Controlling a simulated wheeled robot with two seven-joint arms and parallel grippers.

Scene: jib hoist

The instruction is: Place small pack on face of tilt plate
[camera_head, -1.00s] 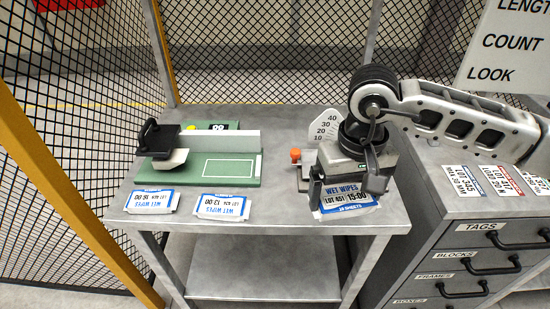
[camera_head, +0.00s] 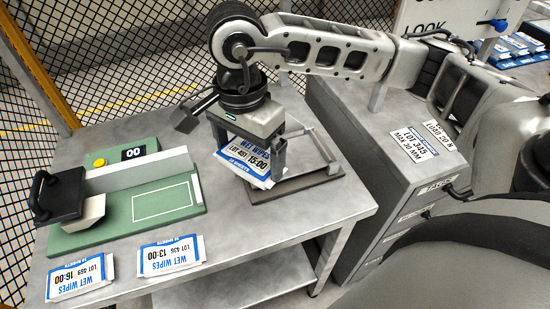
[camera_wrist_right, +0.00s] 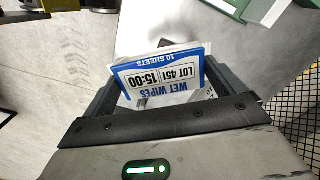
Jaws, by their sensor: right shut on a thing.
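The small pack (camera_head: 247,165), white and blue and marked WET WIPES LOT 451 15:00, is between the fingers of my right gripper (camera_head: 249,150). In the right wrist view the pack (camera_wrist_right: 165,74) sits tilted between the two dark fingers (camera_wrist_right: 162,88), its label facing the camera. The tilt plate (camera_head: 310,180) is a grey plate with a raised frame at the right end of the table. The pack is at its left part, partly in front of it; I cannot tell whether they touch. My gripper hides the plate's far left side. My left gripper is not in view.
A green fixture (camera_head: 150,205) with a grey wall and dark handle stands at the left. Two more wipes packs, 16:00 (camera_head: 80,277) and 13:00 (camera_head: 171,256), lie along the front edge. A grey drawer cabinet (camera_head: 370,150) stands right of the table.

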